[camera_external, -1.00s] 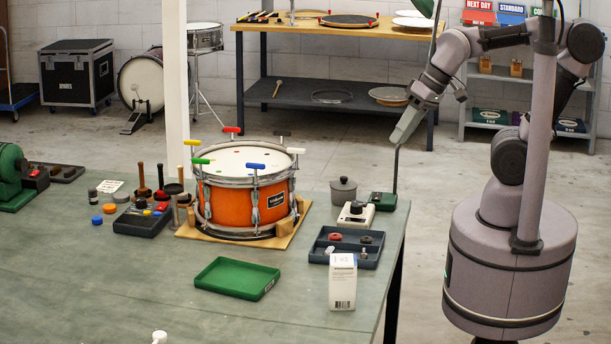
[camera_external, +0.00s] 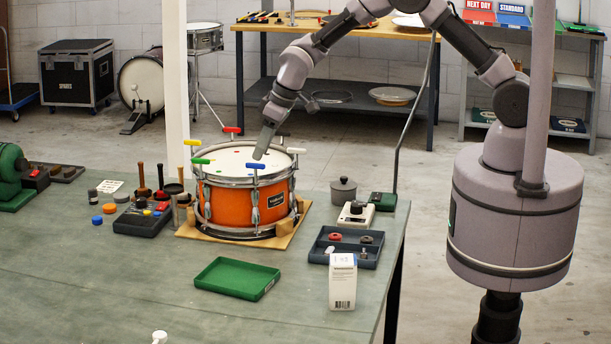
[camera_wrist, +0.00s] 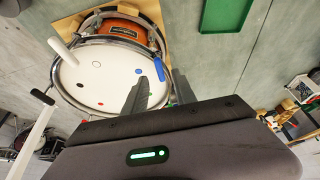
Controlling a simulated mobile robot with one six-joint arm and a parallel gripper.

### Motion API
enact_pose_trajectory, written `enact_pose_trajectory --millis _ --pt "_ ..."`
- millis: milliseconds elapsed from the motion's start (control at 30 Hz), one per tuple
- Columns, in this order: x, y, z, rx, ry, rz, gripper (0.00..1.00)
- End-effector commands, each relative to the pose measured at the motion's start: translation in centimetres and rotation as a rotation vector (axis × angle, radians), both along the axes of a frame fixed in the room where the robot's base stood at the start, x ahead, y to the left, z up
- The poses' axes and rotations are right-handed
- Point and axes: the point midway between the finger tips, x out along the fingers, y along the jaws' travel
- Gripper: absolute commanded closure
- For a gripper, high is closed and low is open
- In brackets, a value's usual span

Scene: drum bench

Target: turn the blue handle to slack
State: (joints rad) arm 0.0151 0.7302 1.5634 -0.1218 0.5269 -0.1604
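The blue handle (camera_external: 255,166) is a short T-bar at the near rim of the orange drum (camera_external: 228,203). The drum stands on a wooden board (camera_external: 188,232) on the bench. My gripper (camera_external: 261,156) points down just above the blue handle; contact cannot be told. In the wrist view my two fingers (camera_wrist: 160,76) are apart, and the blue handle (camera_wrist: 160,69) shows between their tips. A matching blue dot (camera_wrist: 138,71) marks the white drum head. No grip on the handle shows.
Other T-handles stand around the rim: white (camera_external: 296,151), red (camera_external: 232,130), yellow (camera_external: 192,142) and green (camera_external: 200,161). The bench front is mostly clear.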

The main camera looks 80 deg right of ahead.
Motion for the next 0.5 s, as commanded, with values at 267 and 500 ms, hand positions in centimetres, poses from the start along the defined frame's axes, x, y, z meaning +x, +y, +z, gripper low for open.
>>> enact_pose_trajectory --millis 267,500 --pt "1.8 0.0 -4.5 0.002 0.001 -0.001 0.67" --pt "2.1 0.0 -5.0 0.001 0.000 -0.002 0.67"
